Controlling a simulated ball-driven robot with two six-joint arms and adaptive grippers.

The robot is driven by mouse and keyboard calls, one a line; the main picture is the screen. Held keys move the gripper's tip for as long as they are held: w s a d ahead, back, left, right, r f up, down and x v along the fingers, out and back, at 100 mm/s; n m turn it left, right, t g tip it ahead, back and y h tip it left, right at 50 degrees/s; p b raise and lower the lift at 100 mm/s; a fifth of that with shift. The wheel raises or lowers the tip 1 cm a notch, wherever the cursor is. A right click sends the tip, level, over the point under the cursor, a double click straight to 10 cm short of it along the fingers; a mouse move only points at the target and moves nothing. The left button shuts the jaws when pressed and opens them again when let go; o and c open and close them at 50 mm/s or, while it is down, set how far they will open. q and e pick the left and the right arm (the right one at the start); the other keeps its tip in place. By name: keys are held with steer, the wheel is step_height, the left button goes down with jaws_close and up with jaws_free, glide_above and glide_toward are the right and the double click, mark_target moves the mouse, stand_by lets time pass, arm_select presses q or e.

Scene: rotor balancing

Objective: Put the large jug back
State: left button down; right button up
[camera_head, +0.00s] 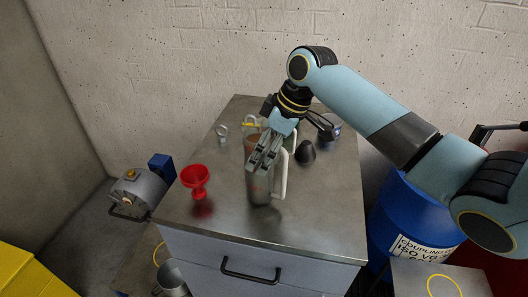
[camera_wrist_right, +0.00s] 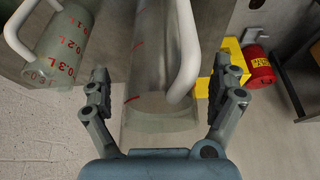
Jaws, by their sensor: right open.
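The large jug (camera_head: 259,189), tall and clear grey with a white handle at its right, stands upright near the middle of the cabinet top. In the right wrist view the large jug (camera_wrist_right: 150,95) shows red marks and lies between the two fingers. My right gripper (camera_head: 265,160) is over the upper part of the jug. It is open, with a gap on both sides in the wrist view. A smaller jug (camera_wrist_right: 65,42) with red litre marks and a white handle is beside it in the wrist view. My left gripper is not in view.
A red funnel (camera_head: 195,180) stands left on the metal cabinet top (camera_head: 325,215). A dark cone (camera_head: 305,153) is right of the jug. A small metal ring piece (camera_head: 222,131) sits behind, left. A blue drum (camera_head: 408,218) stands right of the cabinet. The front right of the top is clear.

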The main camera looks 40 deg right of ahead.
steer(key=v, duration=1.1)
steer(key=shift+b, duration=0.45)
